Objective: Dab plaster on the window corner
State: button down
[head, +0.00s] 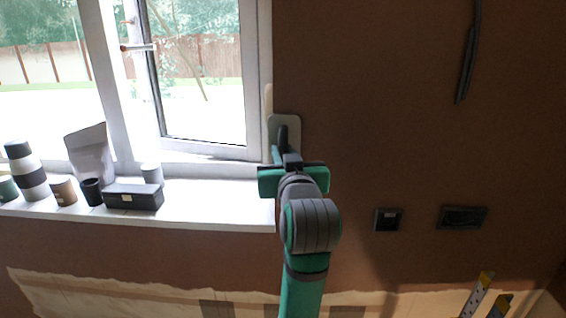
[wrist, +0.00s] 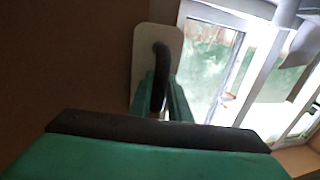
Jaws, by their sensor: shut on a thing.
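My gripper (head: 292,165) is shut on the dark handle of a plastering trowel (head: 289,124) with a pale, rounded plate. The trowel is upright at the lower right corner of the window (head: 258,130), its plate facing the brown wall. In the wrist view the trowel plate (wrist: 144,50) and its curved black handle show beyond my gripper (wrist: 165,97). A small whitish patch (head: 268,98) shows by the frame's right edge just above the trowel; I cannot tell if it is plaster. The plate hides the wall behind it, and I cannot tell whether it touches.
The white sill (head: 215,205) holds a dark box (head: 133,197), a grey pouch (head: 90,152), a striped bottle (head: 25,170) and several small cups and pots. Two dark wall boxes (head: 388,220) (head: 462,217) sit right of my arm. Cables (head: 468,60) hang at upper right. The wall between is clear.

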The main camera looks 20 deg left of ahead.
jog(key=shift+w+r, duration=0.1)
jog(key=shift+r, duration=0.65)
jog(key=shift+f, duration=2.05)
jog(key=shift+f, duration=0.1)
notch_tip(320, 180, down, 12)
jog(key=a+v, duration=0.1)
jog(key=v, duration=0.8)
jog(key=shift+s+a, duration=0.3)
jog(key=shift+s, duration=0.05)
dwell(0.4)
